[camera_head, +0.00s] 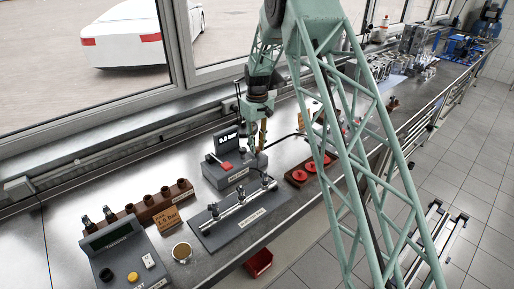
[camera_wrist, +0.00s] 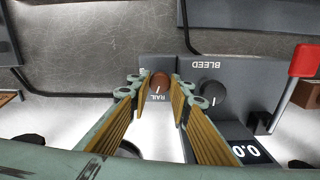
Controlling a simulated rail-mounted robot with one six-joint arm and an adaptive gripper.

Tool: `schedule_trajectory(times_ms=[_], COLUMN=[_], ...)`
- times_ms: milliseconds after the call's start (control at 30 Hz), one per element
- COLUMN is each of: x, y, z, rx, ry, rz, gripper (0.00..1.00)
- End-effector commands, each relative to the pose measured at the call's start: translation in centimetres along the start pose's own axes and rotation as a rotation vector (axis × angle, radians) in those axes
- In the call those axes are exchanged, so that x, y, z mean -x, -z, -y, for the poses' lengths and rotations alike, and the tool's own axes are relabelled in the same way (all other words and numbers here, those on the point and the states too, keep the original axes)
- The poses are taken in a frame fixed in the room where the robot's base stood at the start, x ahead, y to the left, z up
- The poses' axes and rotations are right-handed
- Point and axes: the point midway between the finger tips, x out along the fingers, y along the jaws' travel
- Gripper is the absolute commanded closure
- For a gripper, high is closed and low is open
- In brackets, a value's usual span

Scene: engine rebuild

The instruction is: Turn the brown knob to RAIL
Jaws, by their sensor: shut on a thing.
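The brown knob (camera_wrist: 160,84) sits on a grey panel in the wrist view, between my fingertips. A white mark on it points roughly toward the RAIL label (camera_wrist: 160,97), which appears upside down. Another label on the knob's far side is mostly hidden by my left finger. My gripper (camera_wrist: 159,88) is shut on the knob, one finger on each side. In the head view my gripper (camera_head: 257,140) reaches down behind the grey pressure unit, and the knob cannot be made out there.
A black BLEED knob (camera_wrist: 213,93) stands close to the right finger. A red-handled lever (camera_wrist: 303,62) is farther right. In the head view, a fuel rail fixture (camera_head: 240,210) lies in front, and a tray with red rings (camera_head: 312,167) is to the right.

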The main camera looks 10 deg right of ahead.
Motion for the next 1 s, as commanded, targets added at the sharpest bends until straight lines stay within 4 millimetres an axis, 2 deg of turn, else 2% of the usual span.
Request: schedule_trajectory(times_ms=[233, 500, 1000], x=[-0.03, 0.01, 0.07], y=[0.07, 0.06, 0.06], z=[-0.03, -0.03, -0.03], rx=[0.174, 0.298, 0.342], ry=[-0.001, -0.001, -0.001], rz=[-0.002, -0.001, -0.001], gripper=[0.92, 0.92, 0.92])
